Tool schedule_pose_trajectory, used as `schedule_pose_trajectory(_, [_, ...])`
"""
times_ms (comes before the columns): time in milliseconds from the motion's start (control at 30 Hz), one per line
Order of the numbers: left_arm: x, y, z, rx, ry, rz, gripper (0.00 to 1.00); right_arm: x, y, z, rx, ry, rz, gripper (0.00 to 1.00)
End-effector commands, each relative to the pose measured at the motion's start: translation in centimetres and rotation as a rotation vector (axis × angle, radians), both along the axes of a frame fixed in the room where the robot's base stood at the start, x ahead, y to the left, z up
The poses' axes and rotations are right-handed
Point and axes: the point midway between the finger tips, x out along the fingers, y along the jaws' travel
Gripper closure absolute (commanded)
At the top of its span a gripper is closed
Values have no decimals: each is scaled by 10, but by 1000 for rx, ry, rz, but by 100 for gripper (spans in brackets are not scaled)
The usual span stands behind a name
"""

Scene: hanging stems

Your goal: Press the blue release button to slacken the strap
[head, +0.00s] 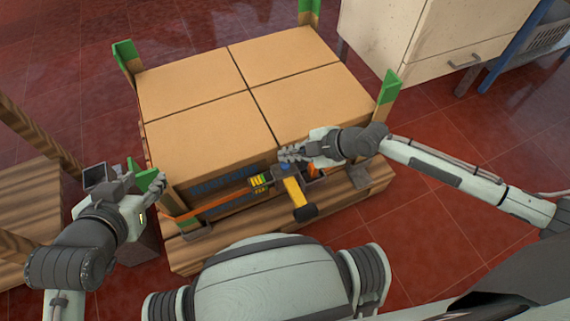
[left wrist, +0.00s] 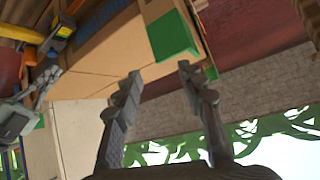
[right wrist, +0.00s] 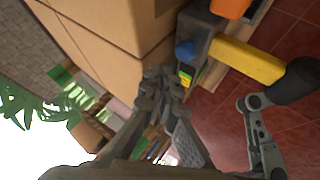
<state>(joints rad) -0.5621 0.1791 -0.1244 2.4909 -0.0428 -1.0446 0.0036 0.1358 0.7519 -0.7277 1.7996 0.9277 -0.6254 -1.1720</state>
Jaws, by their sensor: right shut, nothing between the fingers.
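The strap tensioner is a dark grey housing (head: 313,176) with a yellow lever (head: 294,190) ending in a black grip, on the near side of the carton stack. The blue release button (head: 285,167) is on top of the housing; it also shows in the right wrist view (right wrist: 185,52). The orange strap (head: 220,207) runs left from the tensioner along the cartons. My right gripper (head: 284,154) is shut and empty, its fingertips close to the blue button; I cannot tell whether they touch. My left gripper (left wrist: 160,74) is open and empty, beside the near-left green corner post (left wrist: 174,36).
Several brown cartons (head: 200,130) stand on a wooden pallet (head: 350,207) with green-tipped corner posts. A cream cabinet (head: 410,40) stands at the back right. Red tiled floor (head: 460,150) is open at the right.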

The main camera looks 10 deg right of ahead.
Motion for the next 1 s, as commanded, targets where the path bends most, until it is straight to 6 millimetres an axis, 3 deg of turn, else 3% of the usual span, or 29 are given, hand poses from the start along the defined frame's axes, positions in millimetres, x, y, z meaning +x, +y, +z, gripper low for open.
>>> schedule_pose_trajectory(433, [25, -33, 35, -81, -211, -60, 60, 0, 0, -13, 0, 0, 0, 100])
schedule_pose_trajectory(1000, [28, -38, 40, -92, -239, -67, 60, 0, 0, -13, 0, 0, 0, 100])
